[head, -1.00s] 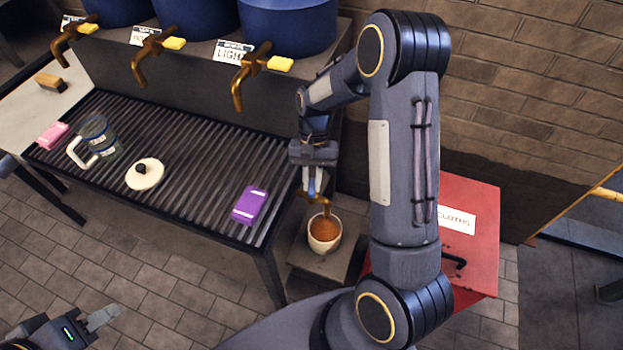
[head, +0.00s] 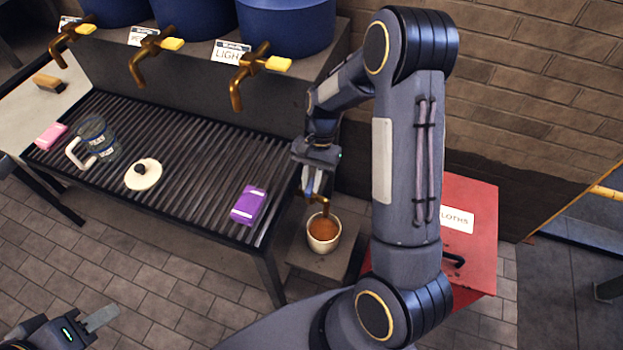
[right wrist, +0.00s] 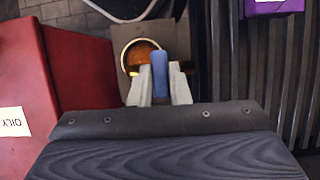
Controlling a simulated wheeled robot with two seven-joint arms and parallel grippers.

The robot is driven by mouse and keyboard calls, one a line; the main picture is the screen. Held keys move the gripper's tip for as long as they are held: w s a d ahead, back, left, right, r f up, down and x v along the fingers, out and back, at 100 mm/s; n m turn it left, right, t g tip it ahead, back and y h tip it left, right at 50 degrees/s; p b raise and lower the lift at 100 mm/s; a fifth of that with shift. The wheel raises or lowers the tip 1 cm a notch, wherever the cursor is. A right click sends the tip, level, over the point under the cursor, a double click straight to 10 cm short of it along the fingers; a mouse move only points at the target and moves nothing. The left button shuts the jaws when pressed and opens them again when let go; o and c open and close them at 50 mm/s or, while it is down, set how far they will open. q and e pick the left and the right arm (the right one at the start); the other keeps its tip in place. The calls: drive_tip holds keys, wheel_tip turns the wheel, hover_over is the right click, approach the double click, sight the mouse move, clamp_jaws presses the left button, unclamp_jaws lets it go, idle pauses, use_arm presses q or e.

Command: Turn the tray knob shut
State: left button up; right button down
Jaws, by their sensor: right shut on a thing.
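The tray knob (right wrist: 159,74) is a blue lever on the brass tap (head: 323,204) at the right end of the slatted drip tray (head: 185,128). My right gripper (right wrist: 159,92) is shut on the knob, with one pale finger on each side of it in the right wrist view. In the head view this gripper (head: 313,184) points down at the tap and partly hides it. A pale cup (head: 324,246) with brown liquid stands under the spout. I cannot tell whether liquid is running. My left gripper (head: 101,318) is at the lower left, far from the tap; its opening is unclear.
A purple pack (head: 249,205), a round white lid (head: 143,174), a glass jug (head: 97,138) and a pink block (head: 51,136) lie on the tray. Brass taps (head: 237,80) hang above it. A red cloths bin (head: 470,195) stands to the right, close to my right arm.

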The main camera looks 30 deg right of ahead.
drive_tip(key=c, duration=1.4)
unclamp_jaws()
drive_tip(key=shift+o, duration=0.2)
drive_tip(key=v, duration=0.8)
drive_tip(key=s+a+r+n+t, duration=0.3)
drive_tip(key=s+r, duration=0.3)
drive_tip(key=s, duration=0.4)
drive_tip(key=s+a+r+n+t, duration=0.4)
drive_tip(key=s+r+n+t, duration=0.1)
drive_tip(key=s, duration=0.5)
drive_tip(key=shift+r+t+p, duration=0.3)
drive_tip(key=shift+r+p, duration=0.05)
drive_tip(key=shift+r, duration=0.25)
